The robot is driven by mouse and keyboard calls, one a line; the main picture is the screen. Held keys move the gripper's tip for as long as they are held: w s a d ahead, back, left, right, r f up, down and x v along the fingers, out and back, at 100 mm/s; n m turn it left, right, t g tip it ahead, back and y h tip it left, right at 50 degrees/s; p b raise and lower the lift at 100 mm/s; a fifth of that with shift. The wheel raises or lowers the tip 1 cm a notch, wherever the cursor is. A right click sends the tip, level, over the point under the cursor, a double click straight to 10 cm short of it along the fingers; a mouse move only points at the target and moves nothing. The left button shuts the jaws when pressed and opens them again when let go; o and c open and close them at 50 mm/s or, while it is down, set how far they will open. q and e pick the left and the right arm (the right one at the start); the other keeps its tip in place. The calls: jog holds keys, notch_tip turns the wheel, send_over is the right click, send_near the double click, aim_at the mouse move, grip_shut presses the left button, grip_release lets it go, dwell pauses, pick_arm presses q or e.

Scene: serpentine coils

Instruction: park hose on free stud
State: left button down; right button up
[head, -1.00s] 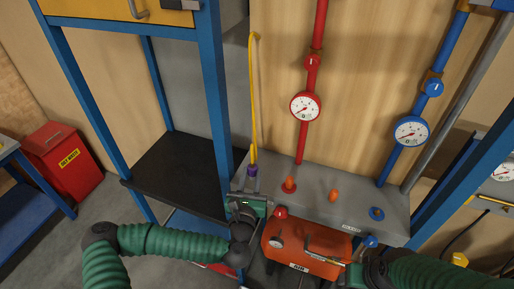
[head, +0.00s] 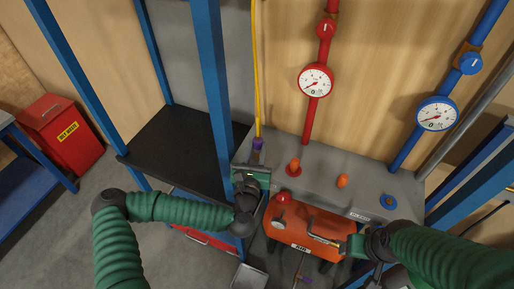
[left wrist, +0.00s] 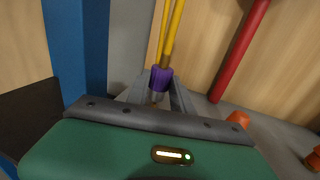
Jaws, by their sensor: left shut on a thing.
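A yellow hose (head: 258,75) with a purple end collar (head: 257,145) hangs in front of the wall, left of the red pipe. My left gripper (head: 257,158) is shut on the hose end, just below the collar. In the left wrist view the purple collar (left wrist: 161,78) stands upright between the fingers. A grey bench (head: 320,192) carries an orange stud with a red base ring (head: 294,167), a plain orange stud (head: 343,181) and a stud with a blue ring (head: 389,201). No hose shows on these three. My right arm's end (head: 378,245) is low at the right; its fingers are unclear.
Red and blue pipes with gauges (head: 316,79) (head: 437,114) rise behind the bench. A blue post (head: 212,100) and black shelf (head: 170,145) stand close at the left. An orange air tank (head: 300,227) sits below the bench front.

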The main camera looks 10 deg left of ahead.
pick_arm(q)
jog(key=shift+w+a, duration=0.1)
jog(key=shift+a, duration=0.05)
jog(key=shift+s+r, duration=0.3)
jog(key=shift+s, duration=0.15)
jog(key=shift+s+d+r+p, duration=0.3)
jog(key=shift+s, duration=0.1)
jog(key=shift+w+f, duration=0.1)
jog(key=shift+a+f+b, duration=0.2)
jog(key=shift+f+b, duration=0.35)
jog(key=shift+w+f+b, duration=0.15)
jog(key=shift+f+b, duration=0.35)
jog(key=shift+f, duration=0.1)
